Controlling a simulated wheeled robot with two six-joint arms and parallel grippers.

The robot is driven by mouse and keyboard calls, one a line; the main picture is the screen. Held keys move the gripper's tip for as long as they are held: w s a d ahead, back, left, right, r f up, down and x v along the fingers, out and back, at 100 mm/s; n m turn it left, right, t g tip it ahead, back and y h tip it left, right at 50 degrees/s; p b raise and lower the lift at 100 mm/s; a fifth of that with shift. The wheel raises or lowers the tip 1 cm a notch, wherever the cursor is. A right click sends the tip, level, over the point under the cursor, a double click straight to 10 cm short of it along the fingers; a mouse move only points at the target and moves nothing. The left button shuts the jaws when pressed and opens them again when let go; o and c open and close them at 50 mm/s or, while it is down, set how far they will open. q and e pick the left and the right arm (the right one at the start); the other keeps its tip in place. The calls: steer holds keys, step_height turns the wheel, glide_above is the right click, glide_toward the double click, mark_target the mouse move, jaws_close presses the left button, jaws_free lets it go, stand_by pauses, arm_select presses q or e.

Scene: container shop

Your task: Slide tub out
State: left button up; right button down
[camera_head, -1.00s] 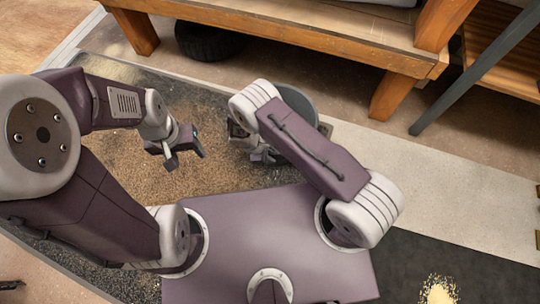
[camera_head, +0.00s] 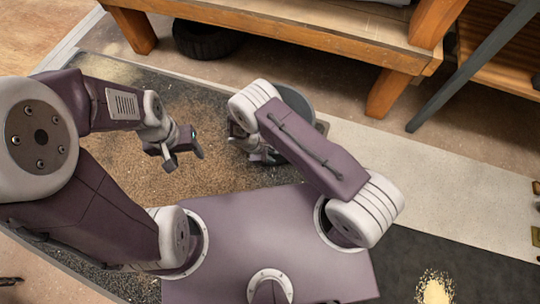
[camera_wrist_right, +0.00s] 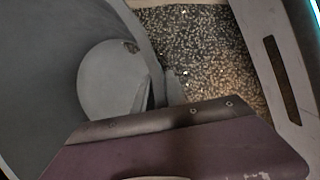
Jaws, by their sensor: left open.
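A grey round tub (camera_head: 301,101) stands on the ground near the wooden bench, mostly hidden behind my right arm in the head view. In the right wrist view the tub (camera_wrist_right: 112,80) fills the left side, and I look into its hollow inside. My right gripper (camera_head: 262,155) is close beside the tub, largely hidden by my own arm; whether its jaws are apart or hold the rim is not clear. My left gripper (camera_head: 184,160) is open and empty, above the brown gritty ground to the left of the tub.
A wooden bench (camera_head: 290,33) with thick legs stands behind the tub, with a black tyre (camera_head: 207,40) underneath. A grey slanted post (camera_head: 473,68) is at the right. A pale strip (camera_head: 440,185) runs along the right. Yellow grain (camera_head: 434,290) lies at bottom right.

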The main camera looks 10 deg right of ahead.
steer(key=c, duration=1.3)
jaws_free()
steer(key=shift+d, duration=0.15)
steer(key=p+v, duration=0.4)
steer(key=v, duration=0.4)
steer(key=shift+r+p, duration=0.1)
steer(key=shift+p, duration=0.2)
steer(key=shift+a+r, duration=0.3)
steer(key=shift+r, duration=0.05)
